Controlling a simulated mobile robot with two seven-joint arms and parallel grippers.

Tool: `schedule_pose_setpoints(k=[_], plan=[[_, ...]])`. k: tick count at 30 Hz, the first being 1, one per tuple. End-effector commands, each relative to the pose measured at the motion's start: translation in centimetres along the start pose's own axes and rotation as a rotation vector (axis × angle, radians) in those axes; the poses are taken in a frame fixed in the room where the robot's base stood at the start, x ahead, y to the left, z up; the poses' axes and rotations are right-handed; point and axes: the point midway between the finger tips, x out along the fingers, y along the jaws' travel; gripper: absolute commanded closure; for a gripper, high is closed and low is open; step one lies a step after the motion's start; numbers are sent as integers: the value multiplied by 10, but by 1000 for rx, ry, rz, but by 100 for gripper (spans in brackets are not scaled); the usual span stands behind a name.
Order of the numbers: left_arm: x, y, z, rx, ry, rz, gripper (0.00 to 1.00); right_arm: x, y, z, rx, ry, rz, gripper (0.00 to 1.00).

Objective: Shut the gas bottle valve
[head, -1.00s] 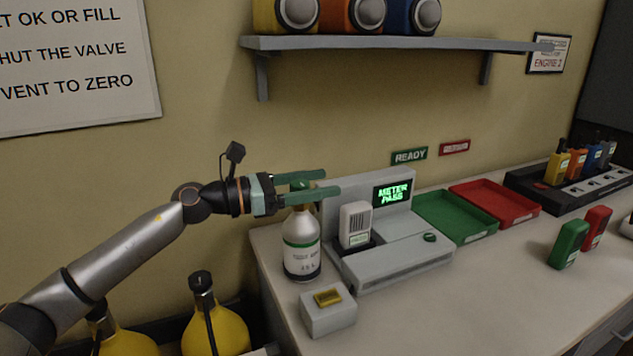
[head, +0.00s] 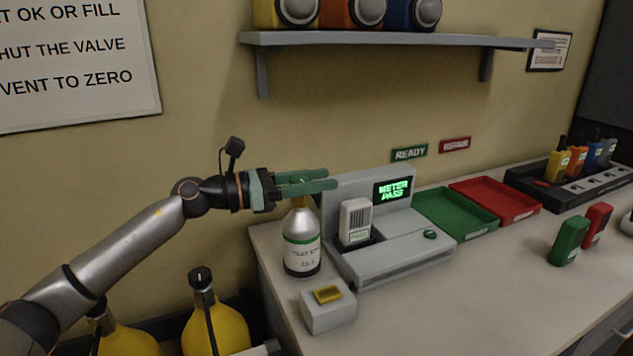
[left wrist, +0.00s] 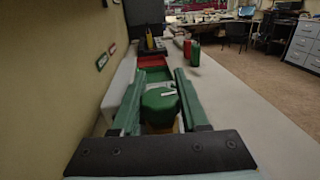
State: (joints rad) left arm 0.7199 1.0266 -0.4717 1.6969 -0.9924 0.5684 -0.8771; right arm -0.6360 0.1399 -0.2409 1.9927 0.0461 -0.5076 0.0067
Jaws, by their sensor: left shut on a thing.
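The gas bottle (head: 302,246), silver with a green band and a white label, stands upright at the left end of the counter. Its green round valve knob (left wrist: 160,104), with a small white mark on top, sits between my fingers in the left wrist view. My left gripper (head: 307,183) reaches in level from the left over the bottle's top and is shut on the knob. The fingers hide most of the knob in the head view. My right gripper is in neither view.
A grey meter console (head: 397,262) showing "METER PASS" stands close right of the bottle, with a handset in it. A small grey box (head: 328,310) is in front. Green (head: 458,222) and red (head: 510,207) trays lie further right. A shelf (head: 390,42) hangs above.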

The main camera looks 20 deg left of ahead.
Motion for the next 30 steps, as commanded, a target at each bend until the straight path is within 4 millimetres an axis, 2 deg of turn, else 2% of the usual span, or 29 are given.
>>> schedule_pose_setpoints(k=[1,5,18,19,26,30], plan=[[1,0,-3,-1,-4,-19,100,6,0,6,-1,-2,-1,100],[0,-1,-3,-2,-4,-72,100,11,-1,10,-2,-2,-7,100],[0,-4,0,1,-2,-113,100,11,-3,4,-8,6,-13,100],[0,-4,0,1,-2,-113,53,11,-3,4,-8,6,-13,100],[0,-4,0,1,-2,-112,27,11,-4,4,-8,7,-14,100],[-1,-4,0,1,-2,-112,26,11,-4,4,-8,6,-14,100]])
